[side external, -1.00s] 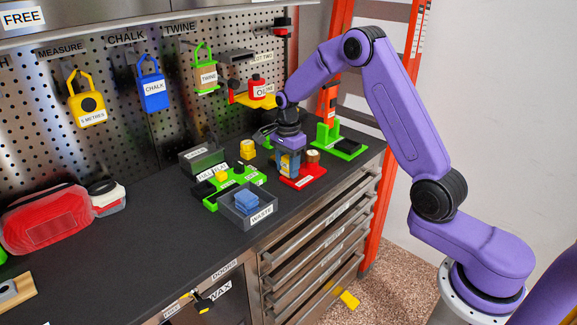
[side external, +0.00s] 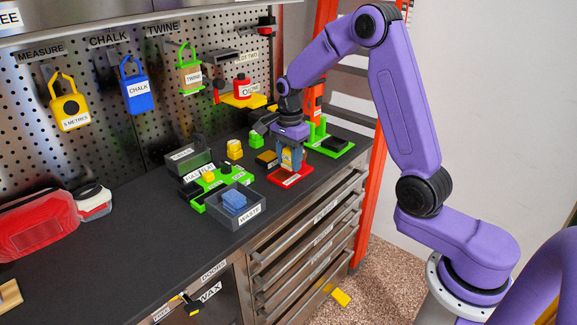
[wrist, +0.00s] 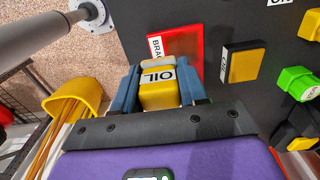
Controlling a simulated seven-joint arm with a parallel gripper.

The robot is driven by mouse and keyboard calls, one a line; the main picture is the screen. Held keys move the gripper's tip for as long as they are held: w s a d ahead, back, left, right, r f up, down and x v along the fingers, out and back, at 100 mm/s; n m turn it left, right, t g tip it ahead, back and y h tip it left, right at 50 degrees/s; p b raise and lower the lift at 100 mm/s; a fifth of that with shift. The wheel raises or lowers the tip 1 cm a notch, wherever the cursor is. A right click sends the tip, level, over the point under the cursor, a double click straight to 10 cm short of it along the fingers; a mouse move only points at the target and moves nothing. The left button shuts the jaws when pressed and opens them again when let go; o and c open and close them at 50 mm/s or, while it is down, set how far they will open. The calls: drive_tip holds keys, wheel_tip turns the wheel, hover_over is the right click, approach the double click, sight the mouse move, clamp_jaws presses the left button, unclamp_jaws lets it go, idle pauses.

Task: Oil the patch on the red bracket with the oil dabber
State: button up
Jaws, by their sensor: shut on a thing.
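My gripper (side external: 290,165) is shut on the oil dabber (wrist: 158,92), a yellow block with an OIL label and a pale end, held between the blue fingers. In the side view the dabber (side external: 287,158) shows as a small yellow and blue-edged piece under the wrist. The red bracket (side external: 291,181) lies flat on the dark bench below my gripper. In the wrist view the bracket (wrist: 184,44) shows just beyond the dabber's pale end. I cannot tell whether the dabber touches it. The patch is hidden behind the gripper and dabber.
A black block with a yellow top (wrist: 243,62) lies beside the bracket. A green holder (side external: 330,146) stands to the right. The grey WASTE bin (side external: 241,215) with a blue block and a green tray (side external: 196,203) are to the left.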

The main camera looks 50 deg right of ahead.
sight(289, 149)
drive_tip(key=shift+r, duration=1.95)
